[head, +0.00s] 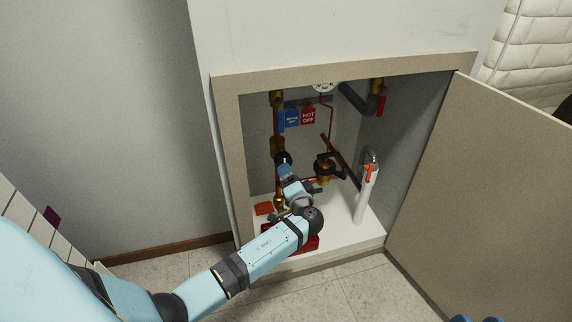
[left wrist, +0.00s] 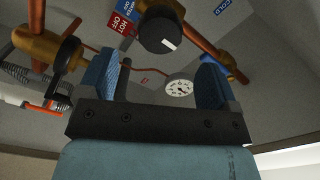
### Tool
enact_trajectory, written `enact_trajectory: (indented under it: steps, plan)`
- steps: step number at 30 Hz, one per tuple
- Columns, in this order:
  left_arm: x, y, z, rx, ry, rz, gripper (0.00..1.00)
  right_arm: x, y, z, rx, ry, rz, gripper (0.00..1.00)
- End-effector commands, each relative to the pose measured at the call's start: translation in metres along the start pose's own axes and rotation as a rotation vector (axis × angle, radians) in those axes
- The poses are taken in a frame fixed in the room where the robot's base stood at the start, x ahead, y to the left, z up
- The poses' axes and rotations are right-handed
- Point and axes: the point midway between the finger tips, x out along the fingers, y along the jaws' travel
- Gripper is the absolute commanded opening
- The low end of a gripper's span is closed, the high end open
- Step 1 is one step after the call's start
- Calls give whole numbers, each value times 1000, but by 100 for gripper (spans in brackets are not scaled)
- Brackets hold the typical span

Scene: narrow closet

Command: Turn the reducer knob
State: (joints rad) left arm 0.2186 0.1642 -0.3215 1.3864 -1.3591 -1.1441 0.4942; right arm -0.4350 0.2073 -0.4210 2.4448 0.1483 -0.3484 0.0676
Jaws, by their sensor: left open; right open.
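A round black knob (left wrist: 160,33) with a white mark sits on brass in the left wrist view, above and between my left gripper's fingers. In the head view this black knob (head: 283,157) shows on the left copper pipe, just beyond the gripper. My left gripper (left wrist: 160,75) is open with nothing between its blue fingers; in the head view it (head: 289,178) reaches into the wall cabinet, partly hidden by its wrist. A second black knob (left wrist: 68,53) sits on a brass body to the left. My right gripper (head: 476,319) is open at the bottom edge, outside the cabinet.
The cabinet door (head: 490,190) stands open on the right. A round gauge (left wrist: 179,88), a red HOT OFF tag (head: 308,115) and a blue tag (head: 290,117) are inside. A white cylinder (head: 366,198) stands at the right, and a red object (head: 307,243) lies at the front.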

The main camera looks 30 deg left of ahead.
Motion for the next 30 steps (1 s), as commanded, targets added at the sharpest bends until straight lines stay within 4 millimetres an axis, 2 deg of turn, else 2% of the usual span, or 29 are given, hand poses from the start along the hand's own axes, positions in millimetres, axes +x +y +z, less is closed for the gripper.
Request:
enact_trajectory:
  steps: [3,10,15,30]
  plan:
    - [-28,-1,-1,0,0,3,84,0,-2,-10,-1,25,2,46]
    - [-58,0,0,0,-1,1,84,-1,-3,-18,-4,57,4,46]
    - [-64,0,0,0,0,0,84,-1,-3,-19,-4,64,5,46]
    - [-64,-2,-1,0,0,-1,84,-1,-3,-19,-5,57,6,46]
